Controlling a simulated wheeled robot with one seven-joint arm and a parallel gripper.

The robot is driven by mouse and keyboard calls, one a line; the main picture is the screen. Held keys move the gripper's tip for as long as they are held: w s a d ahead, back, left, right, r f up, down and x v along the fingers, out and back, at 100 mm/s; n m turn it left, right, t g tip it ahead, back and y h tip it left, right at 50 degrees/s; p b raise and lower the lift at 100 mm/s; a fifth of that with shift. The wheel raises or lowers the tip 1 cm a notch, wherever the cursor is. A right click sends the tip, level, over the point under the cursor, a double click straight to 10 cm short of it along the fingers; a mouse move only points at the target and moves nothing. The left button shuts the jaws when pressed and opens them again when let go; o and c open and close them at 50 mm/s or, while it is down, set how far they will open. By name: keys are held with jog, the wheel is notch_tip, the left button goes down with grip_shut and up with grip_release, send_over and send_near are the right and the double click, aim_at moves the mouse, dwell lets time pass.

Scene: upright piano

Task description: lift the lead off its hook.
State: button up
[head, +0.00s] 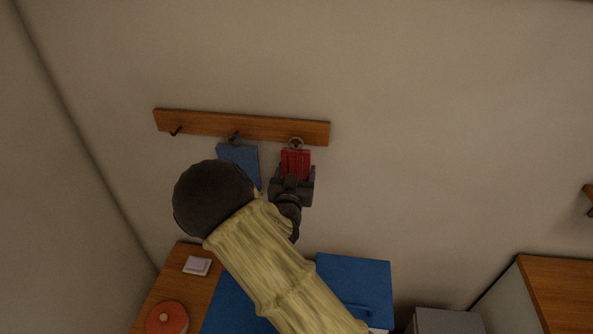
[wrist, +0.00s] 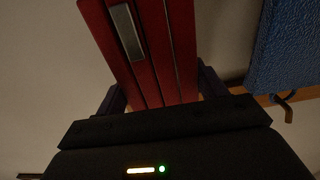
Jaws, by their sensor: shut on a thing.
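The red lead (head: 296,160), folded into flat strips with a metal ring at its top, hangs at the right end of a wooden hook rail (head: 210,124). The ring (head: 295,143) is at the right hook and looks still around it; the hook itself is mostly hidden. My gripper (head: 294,175) is shut on the lower part of the lead, one finger on each side. In the wrist view the red strips (wrist: 150,50) run up from between my fingers (wrist: 161,94), and a metal piece shows on one strip.
A blue item (head: 238,154) hangs from the middle hook, close left of the lead, and shows in the wrist view (wrist: 286,45). The left hook (head: 175,131) is empty. Below are a wooden top (head: 180,287) with a red round lidded thing (head: 167,318) and blue surfaces (head: 355,280).

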jog(key=shift+s+a+b, duration=0.2)
jog(key=shift+s, duration=0.8)
jog(key=shift+s+a+b, duration=0.2)
jog(key=shift+s, duration=0.75)
jog(key=shift+s, duration=0.1)
jog(key=s, duration=0.2)
jog(key=s+a, duration=0.1)
jog(key=s, duration=0.1)
jog(key=shift+s+b, duration=0.35)
jog(key=shift+s, duration=0.05)
